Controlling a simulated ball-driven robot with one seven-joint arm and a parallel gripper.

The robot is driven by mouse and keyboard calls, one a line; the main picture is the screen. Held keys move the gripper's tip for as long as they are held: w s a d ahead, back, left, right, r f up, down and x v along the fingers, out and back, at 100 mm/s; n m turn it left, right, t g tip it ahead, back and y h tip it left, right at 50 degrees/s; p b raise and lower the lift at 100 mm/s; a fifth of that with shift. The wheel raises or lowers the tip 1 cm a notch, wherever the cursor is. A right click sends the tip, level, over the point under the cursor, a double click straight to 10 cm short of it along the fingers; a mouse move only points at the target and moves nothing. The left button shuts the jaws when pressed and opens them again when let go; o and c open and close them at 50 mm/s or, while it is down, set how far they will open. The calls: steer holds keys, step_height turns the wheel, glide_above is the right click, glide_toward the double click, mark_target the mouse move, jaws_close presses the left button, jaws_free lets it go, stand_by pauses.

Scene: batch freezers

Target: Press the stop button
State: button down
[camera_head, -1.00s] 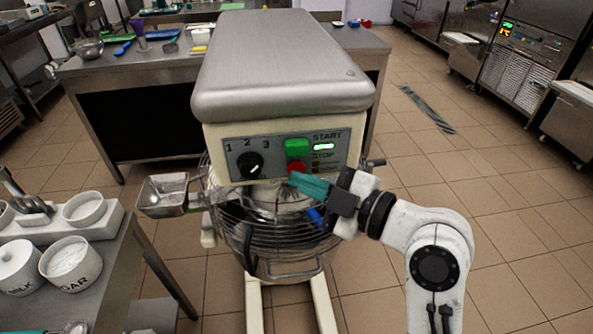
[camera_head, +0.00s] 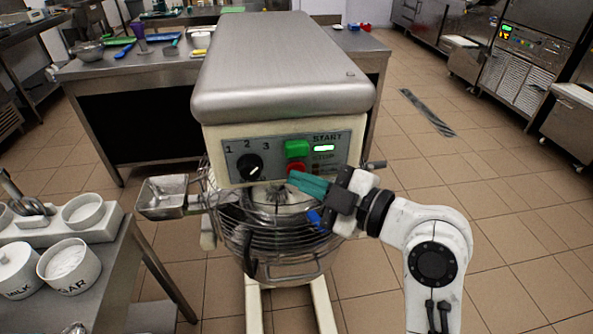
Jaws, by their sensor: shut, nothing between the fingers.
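The mixer's control panel (camera_head: 284,157) faces me, with a black speed dial (camera_head: 249,167) at its left, a green start button (camera_head: 297,148) and the red stop button (camera_head: 296,167) under it. The red button shows only partly; its lower edge is hidden by my gripper. My gripper (camera_head: 291,177), with teal fingers, is shut and empty. Its tips are at the lower edge of the red button in the picture. I cannot tell whether they touch it. The green display beside the start button is lit.
The wire-guarded mixer bowl (camera_head: 278,230) sits right below the panel. A metal chute (camera_head: 163,196) juts out at the left. A side table (camera_head: 95,290) with white tubs stands at lower left. The tiled floor (camera_head: 510,220) at the right is open.

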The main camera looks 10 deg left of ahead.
stand_by(0.6)
steer(key=shift+s+d, duration=0.2)
steer(key=shift+s, duration=0.55)
steer(key=shift+s+d+b, duration=0.15)
steer(key=shift+s+d, duration=0.1)
steer(key=shift+s, duration=0.55)
steer(key=shift+s+d+b, duration=0.1)
steer(key=shift+s+d, duration=0.1)
steer(key=shift+s, duration=0.6)
steer(key=shift+s+d+b, duration=0.15)
steer(key=shift+s+d, duration=0.1)
steer(key=shift+s, duration=0.55)
steer(key=shift+f, duration=0.1)
steer(key=s+d+f+m+g+h, duration=0.1)
steer(key=s+d+f+m+h, duration=0.25)
steer(key=d+f+m, duration=0.55)
steer(key=s+d+f+m+h, duration=0.2)
steer(key=d+f+h, duration=0.35)
steer(key=f, duration=0.65)
steer(key=s+d+f+m+g+h, duration=0.3)
steer(key=s+d+f+m, duration=0.2)
steer(key=s, duration=0.4)
steer(key=s+d+f+m+g+h, duration=0.3)
steer(key=s+d+f+m, duration=0.3)
steer(key=s+d, duration=0.3)
steer(key=shift+s+d+f, duration=0.3)
steer(key=shift+s+f, duration=0.15)
steer(key=shift+s, duration=0.1)
